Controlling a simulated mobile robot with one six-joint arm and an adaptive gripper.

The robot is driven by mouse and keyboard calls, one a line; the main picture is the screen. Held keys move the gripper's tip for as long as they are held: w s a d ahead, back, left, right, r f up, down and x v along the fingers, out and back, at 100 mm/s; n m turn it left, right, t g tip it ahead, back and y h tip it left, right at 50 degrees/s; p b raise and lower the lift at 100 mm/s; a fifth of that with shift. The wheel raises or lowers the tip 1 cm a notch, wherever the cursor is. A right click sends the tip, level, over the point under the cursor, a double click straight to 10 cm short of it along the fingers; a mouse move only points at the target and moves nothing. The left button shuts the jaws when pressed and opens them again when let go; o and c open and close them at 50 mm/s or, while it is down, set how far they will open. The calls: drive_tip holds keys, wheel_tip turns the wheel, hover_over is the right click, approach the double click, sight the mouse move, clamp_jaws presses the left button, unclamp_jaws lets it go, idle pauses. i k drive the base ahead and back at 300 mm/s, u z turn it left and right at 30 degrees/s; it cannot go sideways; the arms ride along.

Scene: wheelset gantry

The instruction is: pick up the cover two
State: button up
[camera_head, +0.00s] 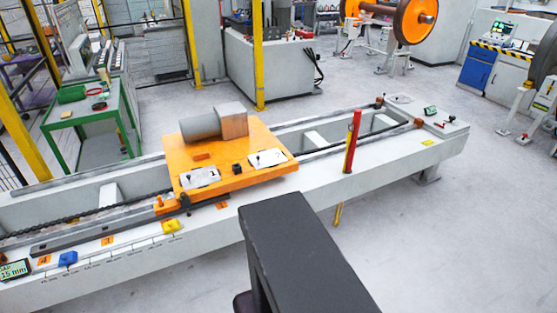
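Two flat white plates lie on the orange carriage (232,144), which sits across the long grey gantry bed. The left plate (200,177) is near the carriage's front left corner. The right plate (267,159) is near the front right edge. Each has small dark marks on top, too small to read surely, so I cannot tell which is cover two. A small dark block stands between them. My gripper is not in view. A dark grey block, probably part of my own body, fills the lower middle of the picture, apart from the plates.
A grey cylinder with a box (214,123) stands behind the plates. A red post (352,141) rises from the gantry bed (400,150) on the right. A green table (95,118) and yellow posts stand behind on the left. The floor (450,240) at right front is clear.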

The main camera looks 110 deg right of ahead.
sight(261, 160)
drive_tip(key=z, duration=0.3)
drive_tip(key=k, duration=0.15)
drive_tip(key=z, duration=2.45)
drive_tip(key=i, duration=1)
drive_tip(key=z, duration=0.25)
